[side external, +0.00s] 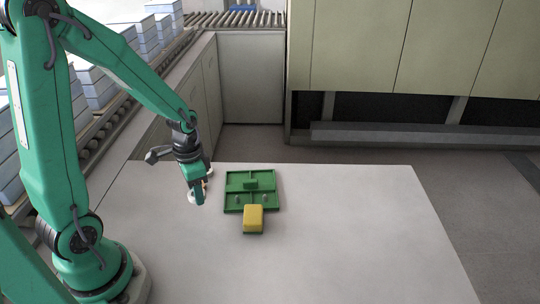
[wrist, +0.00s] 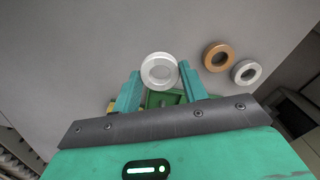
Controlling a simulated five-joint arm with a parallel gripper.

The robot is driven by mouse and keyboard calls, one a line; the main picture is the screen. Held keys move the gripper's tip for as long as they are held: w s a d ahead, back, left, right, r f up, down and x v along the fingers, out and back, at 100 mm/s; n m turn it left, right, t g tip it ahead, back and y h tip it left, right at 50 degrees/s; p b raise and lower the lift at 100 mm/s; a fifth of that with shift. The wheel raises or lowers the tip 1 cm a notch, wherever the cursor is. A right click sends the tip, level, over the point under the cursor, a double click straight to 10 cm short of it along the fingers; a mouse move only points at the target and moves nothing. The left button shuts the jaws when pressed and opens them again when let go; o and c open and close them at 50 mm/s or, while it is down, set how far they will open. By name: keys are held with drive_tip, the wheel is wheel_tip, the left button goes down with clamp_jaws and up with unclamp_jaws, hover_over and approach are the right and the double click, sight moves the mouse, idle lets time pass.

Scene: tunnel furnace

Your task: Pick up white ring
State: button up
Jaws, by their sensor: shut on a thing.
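A white ring (wrist: 159,70) sits between the two teal fingers of my gripper (wrist: 160,75), which is shut on it. In the side view my gripper (side external: 198,198) points down at the table just left of the green tray, and the ring's white edge (side external: 191,196) shows beside the fingers, partly hidden. I cannot tell whether the ring touches the table.
A green divided tray (side external: 264,173) with a green block and small items in it lies right of my gripper. A yellow block (side external: 253,217) sits at its front edge. The grey table (side external: 350,245) is clear to the right. A roller conveyor (side external: 240,18) and cabinets stand behind.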

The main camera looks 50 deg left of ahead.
drive_tip(key=s+d+r, duration=0.2)
drive_tip(key=d+r, duration=0.3)
drive_tip(key=d, duration=0.4)
drive_tip(key=shift+d+r, duration=0.25)
drive_tip(key=shift+r, duration=0.15)
drive_tip(key=shift+s, duration=0.1)
